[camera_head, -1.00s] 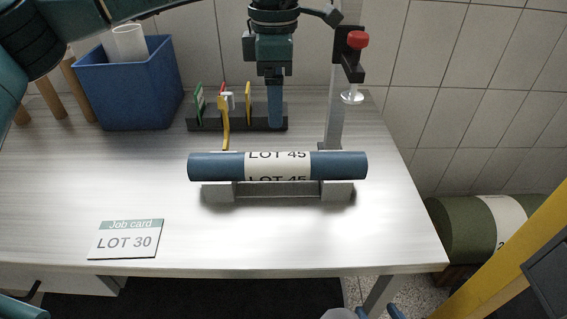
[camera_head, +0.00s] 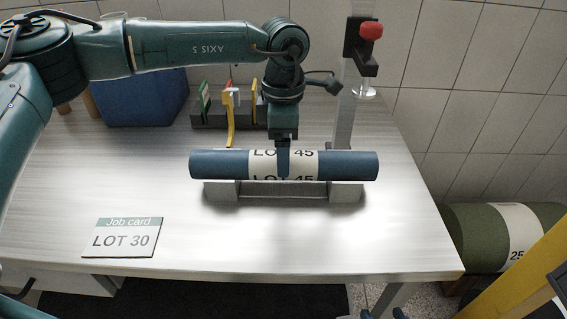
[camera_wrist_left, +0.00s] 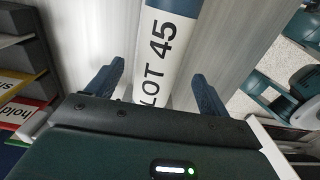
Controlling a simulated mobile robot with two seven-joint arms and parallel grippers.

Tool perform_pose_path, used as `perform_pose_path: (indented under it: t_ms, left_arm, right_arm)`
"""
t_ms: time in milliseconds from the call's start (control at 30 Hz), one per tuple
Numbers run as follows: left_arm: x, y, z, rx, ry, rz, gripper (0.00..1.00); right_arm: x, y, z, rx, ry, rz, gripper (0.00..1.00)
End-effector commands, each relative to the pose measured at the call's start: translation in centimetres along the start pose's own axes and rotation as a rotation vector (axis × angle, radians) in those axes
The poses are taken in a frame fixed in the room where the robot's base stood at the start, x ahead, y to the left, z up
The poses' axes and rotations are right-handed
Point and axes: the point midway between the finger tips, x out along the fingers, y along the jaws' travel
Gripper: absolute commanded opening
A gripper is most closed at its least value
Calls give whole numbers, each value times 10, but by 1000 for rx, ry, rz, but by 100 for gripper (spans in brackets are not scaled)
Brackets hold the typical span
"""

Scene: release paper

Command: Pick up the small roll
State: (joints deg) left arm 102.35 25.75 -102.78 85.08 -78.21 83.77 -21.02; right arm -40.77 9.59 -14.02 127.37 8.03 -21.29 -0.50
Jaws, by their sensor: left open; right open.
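The small blue roll (camera_head: 220,165) with a white "LOT 45" label lies across a grey cradle (camera_head: 221,192) on the table. My left gripper (camera_head: 283,172) points down at the middle of the roll, in front of its label. In the left wrist view the roll's label (camera_wrist_left: 158,55) shows between the two spread fingers of this gripper (camera_wrist_left: 157,88). It is open and holds nothing; whether a finger touches the roll cannot be told. Only the tips of my right gripper (camera_head: 382,314) show at the bottom edge, open and apart from the roll.
A job card (camera_head: 123,238) reading "LOT 30" lies at the front left. Behind are a blue bin (camera_head: 145,100), a dark rack (camera_head: 210,117) with coloured cards, and a post with a red knob (camera_head: 371,30). A green roll (camera_head: 475,235) lies low at the right.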

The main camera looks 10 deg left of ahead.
Motion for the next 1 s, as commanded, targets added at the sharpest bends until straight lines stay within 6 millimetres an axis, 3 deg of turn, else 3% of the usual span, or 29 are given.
perform_pose_path:
  t_ms: [200, 467, 1000]
  left_arm:
    - [26, 2, -1, 1, 1, 0, 80]
    - [29, 2, 0, 2, 0, 0, 80]
    - [28, 1, 0, 2, 0, 0, 36]
  right_arm:
    - [1, 0, 5, 3, -18, 0, 50]
    - [2, 0, 7, 3, -22, -1, 50]
    - [2, -1, 0, 3, -6, -3, 50]
